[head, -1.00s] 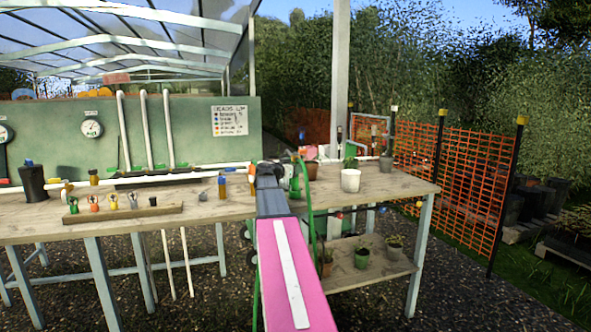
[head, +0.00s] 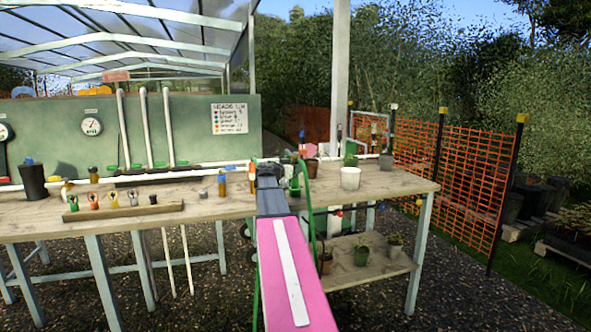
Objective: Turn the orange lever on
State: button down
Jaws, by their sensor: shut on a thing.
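My gripper (head: 268,173) is a dark shape at the far end of my pink arm, over the bench by the white pipe. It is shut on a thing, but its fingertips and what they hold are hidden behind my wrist. A narrow orange upright piece (head: 252,178) shows close against the gripper's left side. I cannot tell whether this is the orange lever or whether the gripper touches it. No other orange lever on the pipe can be made out.
The wooden bench (head: 205,210) carries a rack (head: 120,217) of small coloured fittings, a black pot (head: 33,183) and a blue-capped orange piece (head: 222,185). Three white risers with green levers stand behind. A white pot (head: 350,179) stands right of my gripper. An orange mesh fence (head: 465,175) runs farther right.

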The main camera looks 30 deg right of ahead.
jog(key=shift+f, duration=0.1)
jog(key=c, duration=0.7)
grip_release()
